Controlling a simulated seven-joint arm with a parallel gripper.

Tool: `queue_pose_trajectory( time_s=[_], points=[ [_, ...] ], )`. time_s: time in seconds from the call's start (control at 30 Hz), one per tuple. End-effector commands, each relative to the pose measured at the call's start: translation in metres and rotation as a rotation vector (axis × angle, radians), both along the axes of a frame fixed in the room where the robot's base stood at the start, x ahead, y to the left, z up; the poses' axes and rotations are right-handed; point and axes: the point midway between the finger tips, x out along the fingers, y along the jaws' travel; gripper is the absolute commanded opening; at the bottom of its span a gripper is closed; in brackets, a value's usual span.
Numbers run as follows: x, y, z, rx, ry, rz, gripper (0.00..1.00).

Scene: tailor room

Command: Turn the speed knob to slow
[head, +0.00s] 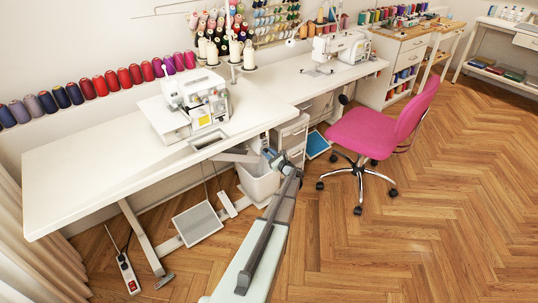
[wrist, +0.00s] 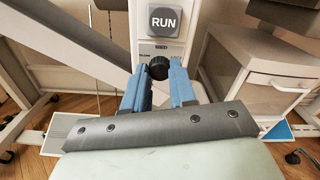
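The speed knob (wrist: 158,68) is a small black ribbed dial on a pale upright panel (wrist: 146,30), in the upper middle of the wrist view. A dark grey RUN button (wrist: 165,20) sits above it. My gripper (wrist: 159,72) has two blue fingers, spread apart, one on each side of the knob in the picture. In the head view my gripper (head: 273,158) is by the white table's front edge; the knob is not discernible there.
A white bin (head: 258,183) and drawers (head: 292,135) stand close to my gripper. A pink chair (head: 365,132) is at right. A foot pedal (head: 197,224) lies below. Open floor spreads at right.

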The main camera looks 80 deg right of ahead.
Motion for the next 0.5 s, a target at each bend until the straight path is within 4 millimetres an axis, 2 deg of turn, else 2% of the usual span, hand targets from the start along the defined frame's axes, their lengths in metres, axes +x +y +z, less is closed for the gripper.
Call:
queue_pose_trajectory(
  time_s=[0.03,0.23,0.5],
  points=[
    [0.0,0.0002,-0.0001,0.0,0.0,0.001,0.18],
    [0.0001,0.0003,-0.0001,0.0,0.0,0.001,0.0],
    [0.0001,0.0004,-0.0002,-0.015,0.016,0.001,0.0]
  ],
)
